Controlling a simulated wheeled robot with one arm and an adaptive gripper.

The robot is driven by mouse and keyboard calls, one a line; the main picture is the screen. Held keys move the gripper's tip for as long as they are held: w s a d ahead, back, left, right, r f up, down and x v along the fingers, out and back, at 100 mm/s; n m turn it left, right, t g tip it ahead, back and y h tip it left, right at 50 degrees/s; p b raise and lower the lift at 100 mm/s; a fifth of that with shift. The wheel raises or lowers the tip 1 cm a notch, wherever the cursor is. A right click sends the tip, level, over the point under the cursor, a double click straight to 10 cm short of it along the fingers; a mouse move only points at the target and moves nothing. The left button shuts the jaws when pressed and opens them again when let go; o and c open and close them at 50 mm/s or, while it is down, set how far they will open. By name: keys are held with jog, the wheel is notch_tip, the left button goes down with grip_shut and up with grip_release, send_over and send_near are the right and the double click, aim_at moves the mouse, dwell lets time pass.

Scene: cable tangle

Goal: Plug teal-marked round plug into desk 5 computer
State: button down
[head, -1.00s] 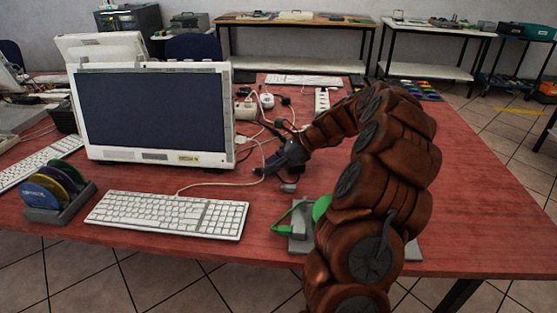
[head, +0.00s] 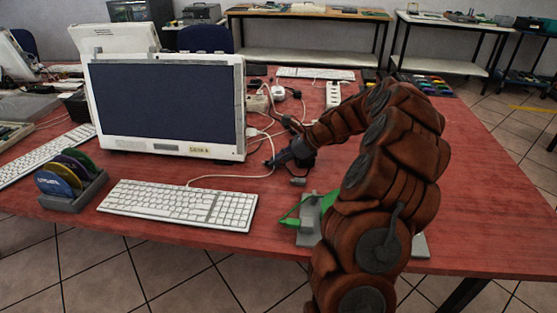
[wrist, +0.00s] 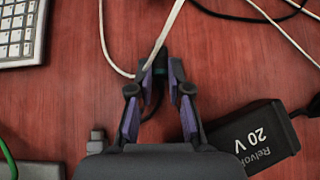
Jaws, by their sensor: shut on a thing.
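My gripper (wrist: 161,82) points away over the red desk. It is shut on a small dark plug with a teal band (wrist: 160,65), held between the fingertips. In the head view my gripper (head: 272,162) is low, right of the white all-in-one computer (head: 164,105) and near its lower right corner, apart from it. The plug is too small to make out there. The computer's front label (head: 199,149) is too blurred to read surely. Its ports are not visible. A white cable crosses close to the plug in the wrist view; I cannot tell if they touch.
A black 20 V power brick (wrist: 250,137) lies right of my gripper. A loose grey connector (head: 299,182) lies nearby. A white keyboard (head: 178,205), a disc rack (head: 72,180) and a white power strip (head: 333,94) are on the desk. Tangled cables lie beside the computer.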

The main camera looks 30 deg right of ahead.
jog(key=shift+r, duration=0.1)
notch_tip(320, 180, up, 7)
jog(key=p, duration=0.7)
dwell(0.4)
jog(key=c, duration=1.6)
grip_release()
jog(key=shift+c, duration=0.2)
grip_shut()
jog(key=shift+d+p, duration=0.1)
jog(key=shift+p, duration=0.2)
